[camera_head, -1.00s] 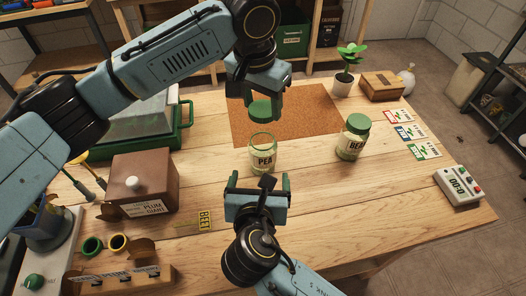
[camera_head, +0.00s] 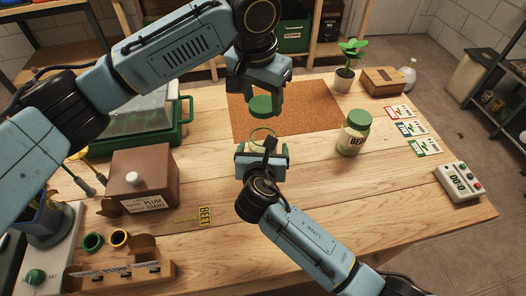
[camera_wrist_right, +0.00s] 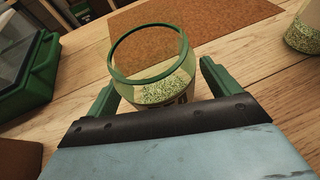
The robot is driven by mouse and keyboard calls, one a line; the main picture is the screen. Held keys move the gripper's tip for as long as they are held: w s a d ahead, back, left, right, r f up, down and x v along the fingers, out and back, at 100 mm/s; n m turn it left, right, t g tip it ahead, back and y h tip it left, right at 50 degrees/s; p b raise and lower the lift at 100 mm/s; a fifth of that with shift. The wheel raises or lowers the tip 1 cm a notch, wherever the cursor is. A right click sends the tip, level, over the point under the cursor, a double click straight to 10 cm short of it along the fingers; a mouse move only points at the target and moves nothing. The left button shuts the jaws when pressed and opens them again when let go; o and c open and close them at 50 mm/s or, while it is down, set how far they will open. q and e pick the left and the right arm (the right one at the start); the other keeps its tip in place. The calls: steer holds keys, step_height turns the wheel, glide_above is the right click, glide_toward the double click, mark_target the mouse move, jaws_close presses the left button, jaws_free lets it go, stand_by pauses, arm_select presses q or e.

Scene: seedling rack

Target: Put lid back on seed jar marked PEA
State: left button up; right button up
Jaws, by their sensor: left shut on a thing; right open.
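The PEA jar is an open glass jar with a green rim (camera_head: 262,133), standing upright on the table and mostly hidden behind my right gripper. In the right wrist view the jar (camera_wrist_right: 155,75) shows its open mouth and pale green seeds inside. My right gripper (camera_head: 262,150) is open, with a finger on each side of the jar; I cannot tell whether they touch it. My left gripper (camera_head: 262,98) is shut on the green lid (camera_head: 261,106) and holds it level above and slightly behind the jar's mouth.
A lidded jar marked BEA (camera_head: 353,138) stands to the right. A cork mat (camera_head: 310,108) lies behind the PEA jar. A brown box (camera_head: 146,180) and a green-based tray (camera_head: 140,145) stand left. A timer (camera_head: 458,181) sits at the right edge. The front right table is clear.

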steer(key=shift+w, duration=0.1)
steer(key=shift+c, duration=0.2)
steer(key=c, duration=1.4)
arm_select(q)
glide_above(262, 125)
steer(key=s, duration=0.3)
steer(key=shift+w+f, duration=0.15)
steer(key=shift+f, duration=2.4)
steer(key=shift+f, duration=0.85)
steer(key=shift+f, duration=0.55)
